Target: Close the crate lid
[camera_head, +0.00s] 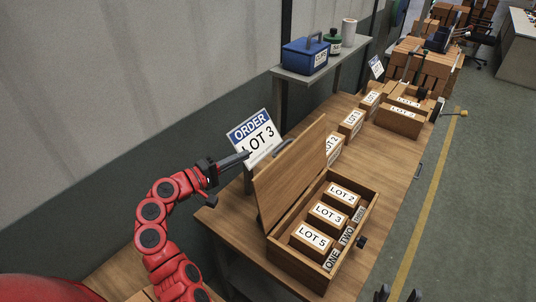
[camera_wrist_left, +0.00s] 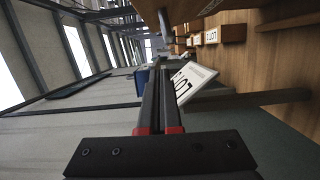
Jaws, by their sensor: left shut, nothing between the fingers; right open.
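The wooden crate (camera_head: 302,270) stands on the workbench in the head view. Its lid (camera_head: 291,177) is open and stands up, leaning back a little, along the crate's left side. Several labelled bricks lie inside; one reads LOT 3 (camera_head: 328,216) and another LOT 5 (camera_head: 311,240). A dark knob (camera_head: 361,242) is on the crate's front side. My left gripper (camera_head: 246,156) is shut and empty, left of the lid, in front of the order sign; its closed fingers (camera_wrist_left: 160,78) fill the middle of the left wrist view. My right gripper (camera_head: 397,295) is open at the bottom edge, partly cut off.
The order sign (camera_head: 254,133) reading LOT 3 stands behind the lid; it also shows in the left wrist view (camera_wrist_left: 194,82). More labelled bricks (camera_head: 351,123) and another crate (camera_head: 400,121) are further along the bench. A shelf (camera_head: 326,66) holds a blue toolbox (camera_head: 305,56).

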